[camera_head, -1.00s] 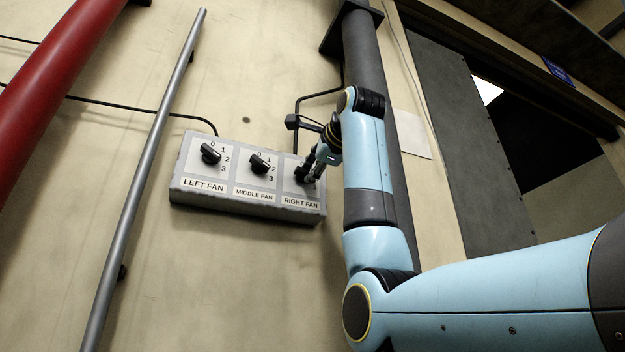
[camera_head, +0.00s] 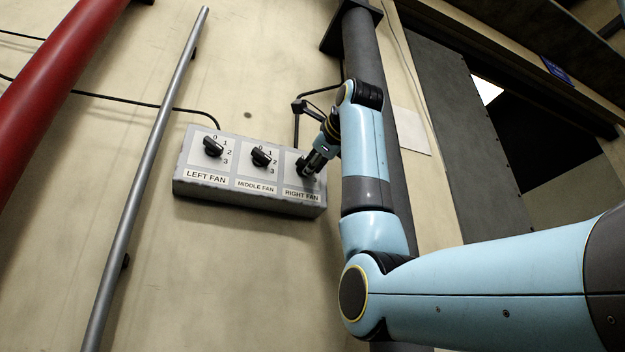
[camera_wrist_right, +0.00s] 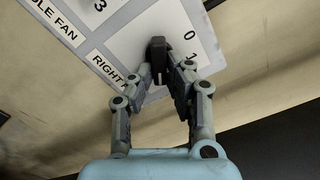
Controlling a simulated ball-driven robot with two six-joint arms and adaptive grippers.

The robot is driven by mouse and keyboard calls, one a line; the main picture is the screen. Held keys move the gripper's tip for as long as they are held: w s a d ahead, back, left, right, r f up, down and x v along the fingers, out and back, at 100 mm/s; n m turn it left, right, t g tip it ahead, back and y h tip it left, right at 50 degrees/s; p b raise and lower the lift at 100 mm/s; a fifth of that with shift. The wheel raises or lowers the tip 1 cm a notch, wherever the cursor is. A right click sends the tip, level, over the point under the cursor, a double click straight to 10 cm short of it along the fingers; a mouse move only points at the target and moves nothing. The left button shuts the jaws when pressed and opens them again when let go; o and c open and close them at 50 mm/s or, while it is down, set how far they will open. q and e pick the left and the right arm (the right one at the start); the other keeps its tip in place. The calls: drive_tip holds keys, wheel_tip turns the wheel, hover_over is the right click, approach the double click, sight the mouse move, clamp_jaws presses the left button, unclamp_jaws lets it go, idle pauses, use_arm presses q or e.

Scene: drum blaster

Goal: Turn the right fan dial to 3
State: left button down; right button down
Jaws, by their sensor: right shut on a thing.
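The grey control box (camera_head: 250,203) on the wall carries three black dials in a row, above the labels LEFT FAN, MIDDLE FAN and RIGHT FAN. My right gripper (camera_head: 306,168) is at the right fan dial and hides most of it in the head view. In the right wrist view, the black dial knob (camera_wrist_right: 157,52) stands between the fingertips of my right gripper (camera_wrist_right: 160,72), which is shut on it. The numbers 0 and 1 show to the right of the knob. The other numbers of this dial are hidden. My left gripper is not in view.
The left fan dial (camera_head: 212,147) and middle fan dial (camera_head: 261,156) sit left of my gripper. A thin grey pipe (camera_head: 150,165) and a thick red pipe (camera_head: 55,90) run up the wall at left. A dark vertical pipe (camera_head: 362,50) stands behind my arm.

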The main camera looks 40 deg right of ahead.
drive_tip(key=shift+f, duration=0.15)
drive_tip(key=c, duration=1.3)
unclamp_jaws()
drive_tip(key=v, duration=1.2)
drive_tip(key=shift+d, duration=0.1)
